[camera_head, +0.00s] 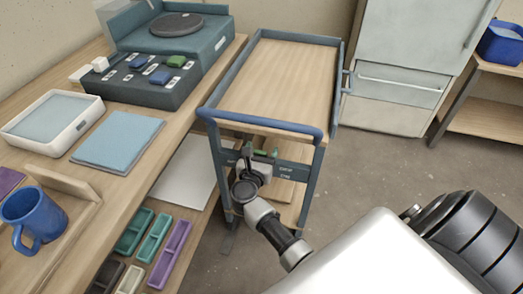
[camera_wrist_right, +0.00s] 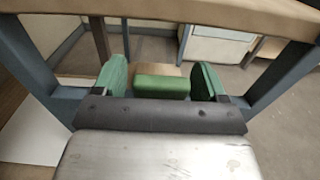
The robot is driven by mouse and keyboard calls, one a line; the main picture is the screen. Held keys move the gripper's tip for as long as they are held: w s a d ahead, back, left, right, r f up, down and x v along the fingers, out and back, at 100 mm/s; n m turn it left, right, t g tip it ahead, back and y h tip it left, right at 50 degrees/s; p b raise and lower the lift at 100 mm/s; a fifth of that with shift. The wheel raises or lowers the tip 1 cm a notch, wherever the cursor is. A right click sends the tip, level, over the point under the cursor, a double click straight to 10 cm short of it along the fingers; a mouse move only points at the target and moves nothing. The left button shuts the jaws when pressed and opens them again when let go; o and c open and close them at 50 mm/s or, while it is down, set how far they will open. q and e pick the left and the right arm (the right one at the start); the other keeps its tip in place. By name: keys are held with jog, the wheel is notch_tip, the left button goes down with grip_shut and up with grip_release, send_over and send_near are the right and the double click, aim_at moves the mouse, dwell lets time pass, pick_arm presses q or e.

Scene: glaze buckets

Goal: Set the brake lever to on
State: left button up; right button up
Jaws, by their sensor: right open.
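The brake lever's green grip (camera_wrist_right: 160,87) shows in the right wrist view under the cart's top, between the two green finger pads of my right gripper (camera_wrist_right: 159,82). The gripper is open, with a gap showing on each side of the grip. In the head view my right gripper (camera_head: 261,154) is at the near end of the cart (camera_head: 280,75), below its blue push handle (camera_head: 262,124). The gripper and wrist hide most of the lever there, so its setting cannot be told. My left gripper is not in view.
A dark label panel (camera_head: 291,170) with small white lettering sits beside my gripper on the cart. A workbench (camera_head: 190,118) with a blue mug (camera_head: 33,216), a tray and a control box stands at left. Open floor (camera_head: 375,165) lies right of the cart.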

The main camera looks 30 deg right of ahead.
jog(key=shift+w+d, duration=0.1)
jog(key=shift+w, duration=0.05)
jog(key=shift+c, duration=0.3)
jog(key=c, duration=1.2)
